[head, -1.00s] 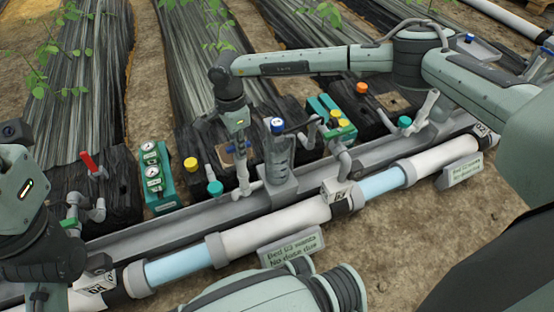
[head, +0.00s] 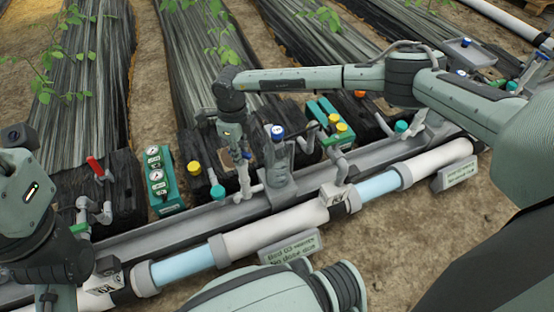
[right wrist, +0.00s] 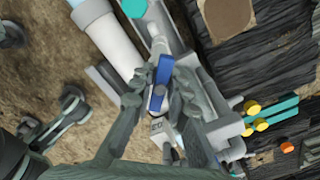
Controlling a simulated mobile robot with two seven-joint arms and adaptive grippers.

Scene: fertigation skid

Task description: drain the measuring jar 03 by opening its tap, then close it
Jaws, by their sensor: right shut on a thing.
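The measuring jar 03 (head: 279,165) is a clear grey upright cylinder with a blue-and-white top (head: 277,132), standing on the grey rail in the head view. My right gripper (head: 250,156) points down just left of the jar. In the right wrist view its two fingers (right wrist: 158,98) are closed around a blue tap handle (right wrist: 164,70), a short bar with a dark round part. The fingers and arm mostly hide this handle in the head view. Liquid level in the jar is too small to tell.
A white pipe with clear blue sections (head: 183,264) runs along the front of the rail (head: 150,237). Teal-capped (head: 217,192) and yellow-capped (head: 194,168) fittings stand left of the jar. A green gauge block (head: 160,178) is farther left. A sign (head: 290,247) stands in front.

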